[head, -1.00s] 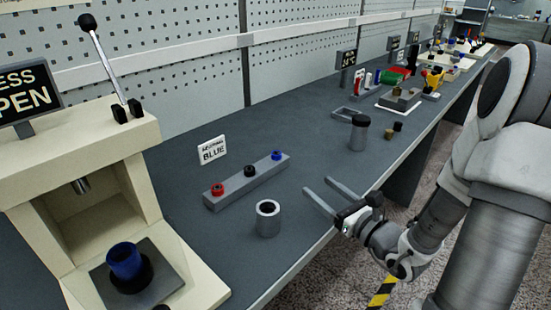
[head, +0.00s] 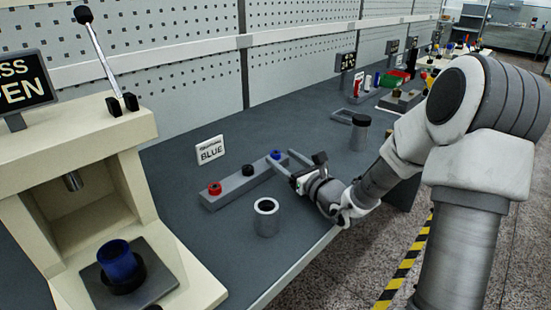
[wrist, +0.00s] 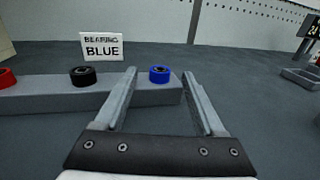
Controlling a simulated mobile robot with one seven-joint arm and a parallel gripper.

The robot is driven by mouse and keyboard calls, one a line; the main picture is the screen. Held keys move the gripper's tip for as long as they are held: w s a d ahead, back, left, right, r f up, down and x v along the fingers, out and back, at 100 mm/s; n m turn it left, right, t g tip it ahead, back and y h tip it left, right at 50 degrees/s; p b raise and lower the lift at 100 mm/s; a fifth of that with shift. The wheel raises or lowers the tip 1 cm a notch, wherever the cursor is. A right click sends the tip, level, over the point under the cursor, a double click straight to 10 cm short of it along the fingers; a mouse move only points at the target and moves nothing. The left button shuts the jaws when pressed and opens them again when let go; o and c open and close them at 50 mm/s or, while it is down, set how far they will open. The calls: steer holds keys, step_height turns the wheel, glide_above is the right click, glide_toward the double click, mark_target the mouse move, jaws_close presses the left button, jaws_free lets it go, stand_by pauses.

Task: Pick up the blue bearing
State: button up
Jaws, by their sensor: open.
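The blue bearing (head: 275,155) sits on the right end of a grey block (head: 229,189), in a row with a black bearing (head: 247,170) and a red bearing (head: 214,188). In the wrist view the blue bearing (wrist: 159,74) shows between my two fingers, beyond or near their tips. My gripper (head: 283,163) is open and empty, at the block's right end; in the wrist view its fingertips (wrist: 160,72) stand on either side of the blue bearing. I cannot tell whether the fingers touch the block.
A sign reading BLUE (head: 210,150) stands behind the block. A grey hollow cylinder (head: 266,217) stands in front of it. A press (head: 75,180) with a blue sleeve (head: 120,262) is at left. A dark-capped jar (head: 359,132) stands to the right.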

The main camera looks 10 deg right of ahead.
mark_target(276, 155)
steer(key=shift+x, duration=1.25)
jaws_close()
